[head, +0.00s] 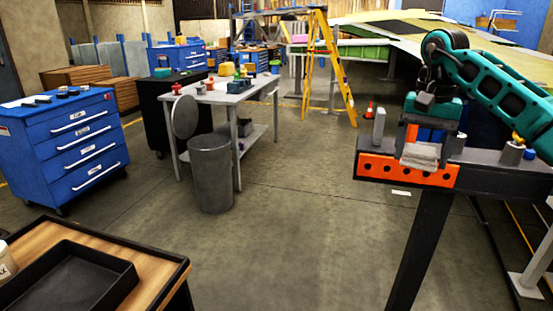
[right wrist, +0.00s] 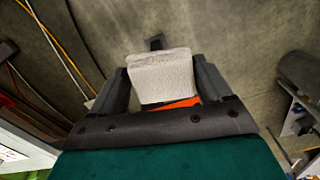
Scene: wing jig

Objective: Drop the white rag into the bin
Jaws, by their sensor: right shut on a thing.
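The white rag (head: 420,156) is a folded pale cloth at the orange-edged end of the dark beam in the head view. My right gripper (head: 425,138) points down at it and is shut on it. In the right wrist view the rag (right wrist: 162,76) sits between the two dark fingers of the right gripper (right wrist: 163,88). I cannot tell whether the rag still touches the beam. The bin (head: 211,176) is a grey cylinder on the floor left of centre, with its round lid (head: 185,117) raised. Its inside is hidden. My left gripper is not in view.
A grey worktable (head: 226,93) with small items stands behind the bin. A blue drawer cabinet (head: 75,140) is at left, and a cart with a black tray (head: 70,278) is at near left. A yellow ladder (head: 318,60) stands behind. The floor between bin and beam is clear.

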